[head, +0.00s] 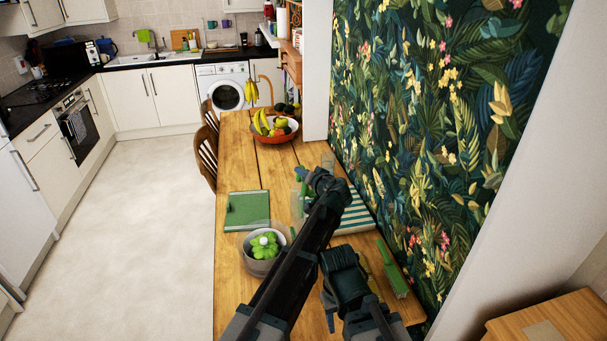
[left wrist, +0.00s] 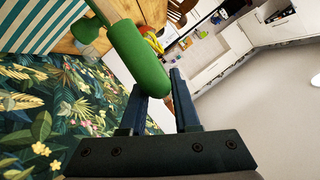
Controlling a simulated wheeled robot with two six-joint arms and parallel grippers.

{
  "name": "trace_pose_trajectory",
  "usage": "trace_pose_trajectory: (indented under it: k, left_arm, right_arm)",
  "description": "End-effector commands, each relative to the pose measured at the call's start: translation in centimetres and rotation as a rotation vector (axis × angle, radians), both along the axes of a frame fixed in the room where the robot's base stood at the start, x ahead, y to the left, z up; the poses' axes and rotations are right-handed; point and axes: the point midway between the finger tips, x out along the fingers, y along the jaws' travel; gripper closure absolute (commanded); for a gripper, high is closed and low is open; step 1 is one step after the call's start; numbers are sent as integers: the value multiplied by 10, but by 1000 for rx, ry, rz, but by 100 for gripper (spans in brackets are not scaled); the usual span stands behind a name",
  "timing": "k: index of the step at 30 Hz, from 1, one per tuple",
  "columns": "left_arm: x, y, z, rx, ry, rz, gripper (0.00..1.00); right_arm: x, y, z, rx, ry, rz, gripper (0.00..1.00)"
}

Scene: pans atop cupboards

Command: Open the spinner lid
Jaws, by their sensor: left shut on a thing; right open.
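The spinner (head: 258,268) is a grey, see-through bowl on the wooden table, with a green leafy-looking shape and a pale centre at its top. Whether a clear lid covers it I cannot tell. My left gripper (head: 308,177) is beyond the bowl, near the wall side. In the left wrist view, my left gripper (left wrist: 160,95) is shut on a thick green handle (left wrist: 137,58). A thin green bar runs from the handle's upper end; what it joins is out of frame. My right gripper (head: 329,318) is open near the table's front, partly hidden by its own arm.
A green board (head: 247,209) lies left of my left arm. A striped cloth (head: 357,216) and a green-handled item (head: 393,272) lie to the right. A fruit bowl (head: 273,136) stands farther back. The patterned wall (head: 440,130) borders the table's right side.

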Motion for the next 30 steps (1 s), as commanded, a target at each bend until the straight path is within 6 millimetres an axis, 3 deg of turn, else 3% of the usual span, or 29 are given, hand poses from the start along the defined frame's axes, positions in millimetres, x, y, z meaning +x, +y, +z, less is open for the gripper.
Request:
trace_pose_trajectory:
  k: [11,12,16,30]
  left_arm:
    - [-1,0,-2,-8,2,2,100]
    - [-1,0,-2,-8,2,2,63]
    - [-1,0,-1,-5,2,2,40]
    - [-4,3,3,-2,0,0,40]
  right_arm:
    - [0,0,-1,0,0,0,50]
    - [0,0,-1,0,0,0,50]
    - [0,0,0,0,0,0,50]
    - [0,0,3,0,0,0,50]
